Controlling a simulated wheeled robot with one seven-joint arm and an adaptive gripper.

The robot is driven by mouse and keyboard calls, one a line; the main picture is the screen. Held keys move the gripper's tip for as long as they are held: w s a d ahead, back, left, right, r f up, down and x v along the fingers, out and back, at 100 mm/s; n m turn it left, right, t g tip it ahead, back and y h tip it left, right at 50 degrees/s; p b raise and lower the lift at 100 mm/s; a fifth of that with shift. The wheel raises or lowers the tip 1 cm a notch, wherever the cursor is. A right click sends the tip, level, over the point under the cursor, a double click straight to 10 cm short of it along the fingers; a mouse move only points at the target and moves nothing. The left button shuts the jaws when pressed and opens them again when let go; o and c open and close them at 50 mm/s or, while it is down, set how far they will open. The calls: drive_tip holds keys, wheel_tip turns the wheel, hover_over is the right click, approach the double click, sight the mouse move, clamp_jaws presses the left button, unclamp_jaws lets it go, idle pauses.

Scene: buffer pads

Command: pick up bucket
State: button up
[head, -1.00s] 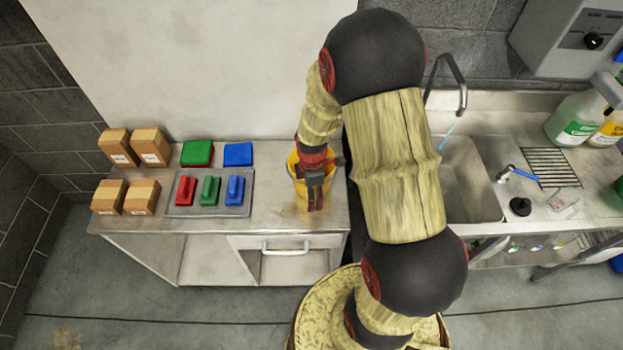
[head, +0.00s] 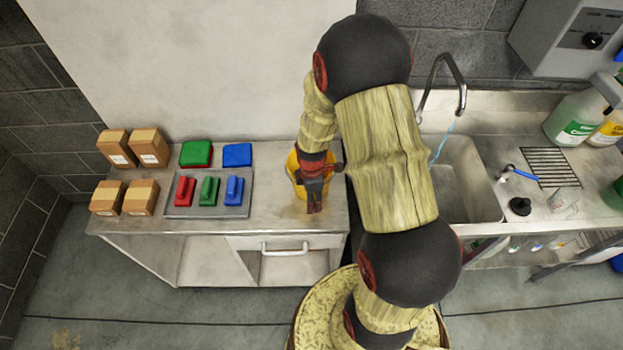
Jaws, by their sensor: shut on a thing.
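A yellow bucket (head: 293,167) is at the right end of the steel table, mostly hidden behind my gripper and arm. My gripper (head: 315,207) points down over the bucket's front side and is shut on it. The exact place of the grip, on rim or handle, is hidden. I cannot tell whether the bucket touches the table top.
On the steel table (head: 270,215), left of the bucket, a grey tray (head: 207,211) holds red, green and blue pads. Green (head: 196,153) and blue (head: 237,155) blocks and several cardboard boxes (head: 148,148) lie nearby. A sink (head: 465,185) with running water is right.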

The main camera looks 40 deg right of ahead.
clamp_jaws()
idle(0.3)
drive_tip(key=shift+r, duration=0.55)
wheel_tip(320, 180, up, 2)
drive_tip(key=shift+w+r, duration=0.1)
drive_tip(key=shift+r, duration=0.1)
drive_tip(key=s+d+r, duration=0.1)
drive_tip(key=s+r, duration=0.3)
drive_tip(key=s, duration=0.3)
drive_tip(key=s+d+r+p, duration=0.1)
drive_tip(key=s+d+r, duration=0.1)
drive_tip(key=s+r, duration=0.3)
drive_tip(key=shift+s+r+p, duration=0.25)
drive_tip(key=shift+s+p, duration=0.05)
drive_tip(key=shift+s, duration=0.6)
